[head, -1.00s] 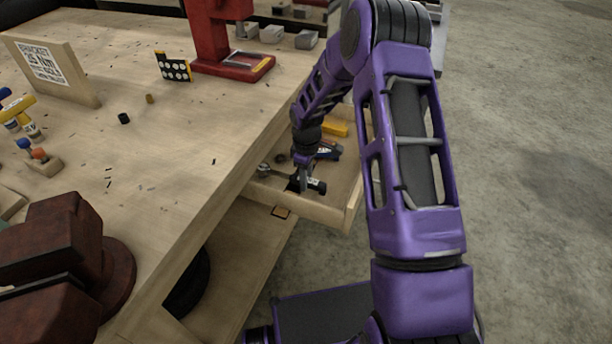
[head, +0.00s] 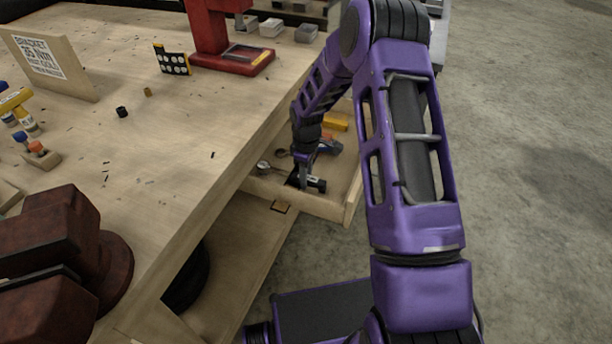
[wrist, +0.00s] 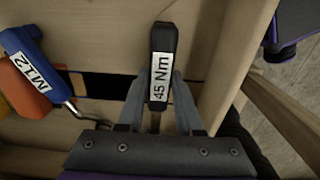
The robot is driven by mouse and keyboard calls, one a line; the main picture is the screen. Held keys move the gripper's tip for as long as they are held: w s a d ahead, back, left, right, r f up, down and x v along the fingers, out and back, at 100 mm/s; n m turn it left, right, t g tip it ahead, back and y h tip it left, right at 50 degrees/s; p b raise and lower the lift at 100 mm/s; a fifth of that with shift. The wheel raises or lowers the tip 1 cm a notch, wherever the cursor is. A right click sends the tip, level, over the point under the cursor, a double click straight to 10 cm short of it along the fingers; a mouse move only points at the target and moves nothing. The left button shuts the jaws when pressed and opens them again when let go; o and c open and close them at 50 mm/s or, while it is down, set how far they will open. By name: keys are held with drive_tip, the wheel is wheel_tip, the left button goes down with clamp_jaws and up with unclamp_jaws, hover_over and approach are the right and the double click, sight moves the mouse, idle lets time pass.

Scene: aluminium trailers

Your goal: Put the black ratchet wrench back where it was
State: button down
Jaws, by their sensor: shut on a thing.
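The black ratchet wrench (wrist: 162,45) has a black handle with a white "45 Nm" label, seen in the wrist view. My gripper (wrist: 161,85) is shut on it, with one grey finger on each side of the handle. In the head view my gripper (head: 302,180) is down inside the open wooden drawer (head: 325,207) with the wrench (head: 316,184) in it. The wrench head shows as a light metal end left of the gripper. Whether the wrench touches the drawer floor I cannot tell.

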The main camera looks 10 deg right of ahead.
drive_tip(key=shift+c, duration=2.4)
unclamp_jaws()
drive_tip(key=shift+f, duration=0.1)
